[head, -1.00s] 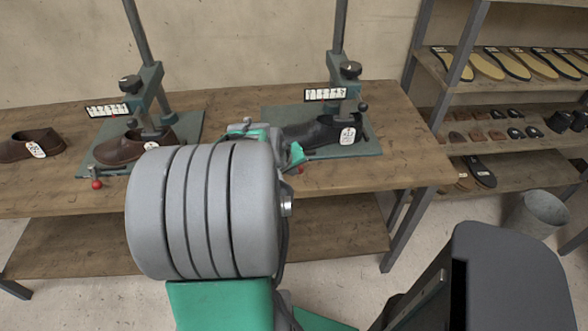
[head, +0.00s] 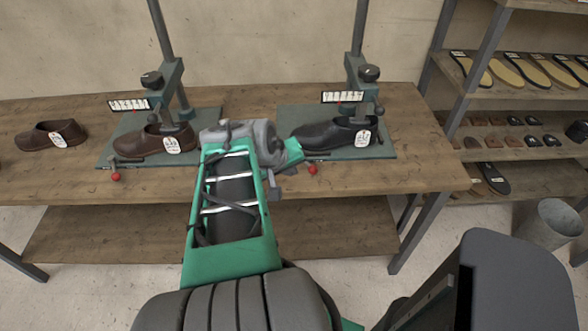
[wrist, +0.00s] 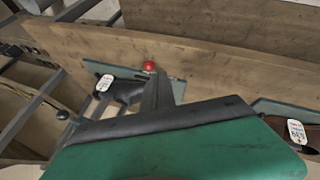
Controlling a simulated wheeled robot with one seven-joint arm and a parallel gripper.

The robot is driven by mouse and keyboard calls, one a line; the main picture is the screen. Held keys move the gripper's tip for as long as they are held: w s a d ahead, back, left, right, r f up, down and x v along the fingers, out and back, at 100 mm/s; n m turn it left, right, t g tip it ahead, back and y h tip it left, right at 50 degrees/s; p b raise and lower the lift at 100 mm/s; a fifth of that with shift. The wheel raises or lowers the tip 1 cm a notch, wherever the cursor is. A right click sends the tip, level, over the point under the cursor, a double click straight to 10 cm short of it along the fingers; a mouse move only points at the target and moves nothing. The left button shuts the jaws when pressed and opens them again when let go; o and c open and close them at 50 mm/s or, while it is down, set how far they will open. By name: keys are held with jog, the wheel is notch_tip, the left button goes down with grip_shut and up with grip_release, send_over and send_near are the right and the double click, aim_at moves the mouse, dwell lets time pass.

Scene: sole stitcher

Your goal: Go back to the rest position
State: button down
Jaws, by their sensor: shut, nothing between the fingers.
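My gripper (wrist: 157,90) shows in the wrist view as dark fingers held together beyond a broad green housing, with nothing in them. In the head view my arm reaches over the front of the workbench (head: 440,178), between two stitching stations; its green end is beside the black shoe's toe, and I cannot make out the fingertips there. The black shoe (head: 335,134), with a white tag, sits under the right press (head: 363,85). A brown shoe (head: 155,141), also tagged, sits under the left press (head: 168,90). The black shoe also shows in the wrist view (wrist: 127,92).
Another tagged brown shoe (head: 50,135) stands on the bench at the left. Red knobs (head: 312,170) stick out at the plates' front edges. A shelf rack (head: 515,100) with soles and a grey bucket (head: 550,222) are at the right. The lower bench shelf (head: 110,235) looks empty.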

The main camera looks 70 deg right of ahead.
jog(key=shift+a+r, duration=0.15)
jog(key=shift+r, duration=0.05)
jog(key=w+a+f+n+t+y, duration=0.25)
jog(key=w+a+n, duration=0.25)
jog(key=w+a, duration=1.05)
jog(key=a+f+n+y, duration=0.1)
jog(key=a+n+y, duration=0.35)
jog(key=a, duration=1.45)
notch_tip(320, 180, up, 7)
jog(key=w+t+p, duration=0.1)
jog(key=w+p, duration=0.1)
jog(key=p, duration=0.2)
jog(key=shift+w+a, duration=0.15)
jog(key=shift+a, duration=0.1)
jog(key=shift+r, duration=0.1)
